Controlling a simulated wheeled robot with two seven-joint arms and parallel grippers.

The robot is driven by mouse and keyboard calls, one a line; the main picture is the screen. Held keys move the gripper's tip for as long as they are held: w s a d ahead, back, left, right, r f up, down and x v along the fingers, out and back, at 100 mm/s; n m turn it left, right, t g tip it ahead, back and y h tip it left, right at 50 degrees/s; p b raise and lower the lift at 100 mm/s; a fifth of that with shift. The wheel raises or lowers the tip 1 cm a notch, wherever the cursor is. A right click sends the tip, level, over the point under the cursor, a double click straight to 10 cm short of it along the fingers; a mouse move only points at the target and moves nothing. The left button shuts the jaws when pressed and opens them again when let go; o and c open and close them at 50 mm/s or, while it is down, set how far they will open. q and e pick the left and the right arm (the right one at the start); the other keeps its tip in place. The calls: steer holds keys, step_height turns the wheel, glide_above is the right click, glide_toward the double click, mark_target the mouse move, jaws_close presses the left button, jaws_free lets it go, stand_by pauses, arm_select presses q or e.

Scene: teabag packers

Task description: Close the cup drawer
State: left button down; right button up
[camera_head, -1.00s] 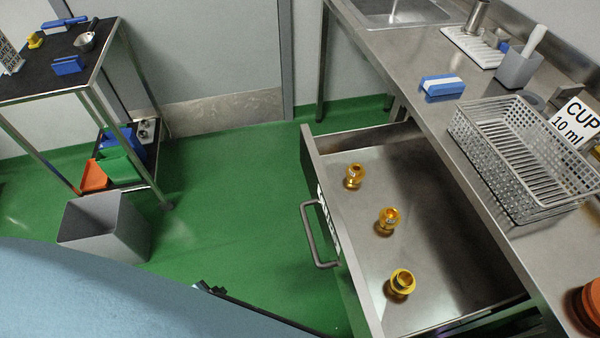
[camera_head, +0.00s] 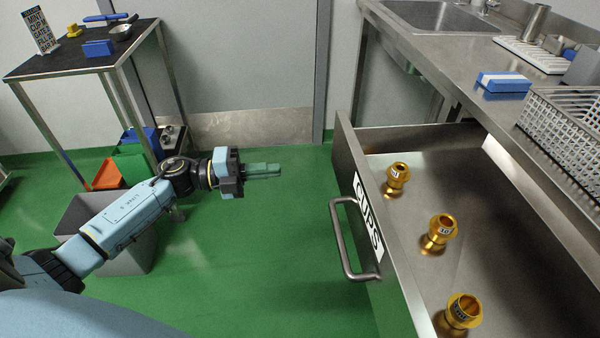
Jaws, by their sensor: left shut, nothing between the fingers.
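The cup drawer (camera_head: 378,262) is pulled out from under the steel counter, its front labelled CUPS and facing left. A curved metal handle (camera_head: 338,240) sticks out from that front. Three golden cups stand inside: one far (camera_head: 397,178), one in the middle (camera_head: 438,233) and one near (camera_head: 461,311). My left gripper (camera_head: 278,170) is shut and empty, held over the green floor to the left of the drawer front, pointing right. It is apart from the handle. My right gripper is not in view.
The steel counter (camera_head: 440,62) carries a blue-and-white block (camera_head: 503,82), a wire basket (camera_head: 565,125) and a sink. A black-topped cart (camera_head: 75,62) stands at the left, with a grey bin (camera_head: 140,255) behind my left arm. Open floor lies before the drawer.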

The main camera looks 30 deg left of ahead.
arm_select(q)
steer(key=b, duration=0.2)
glide_toward(341, 165)
steer(key=x, duration=0.5)
steer(key=shift+w+d+f, duration=0.15)
steer(key=shift+w, duration=0.1)
steer(key=shift+w+d, duration=0.4)
steer(key=shift+d, duration=0.15)
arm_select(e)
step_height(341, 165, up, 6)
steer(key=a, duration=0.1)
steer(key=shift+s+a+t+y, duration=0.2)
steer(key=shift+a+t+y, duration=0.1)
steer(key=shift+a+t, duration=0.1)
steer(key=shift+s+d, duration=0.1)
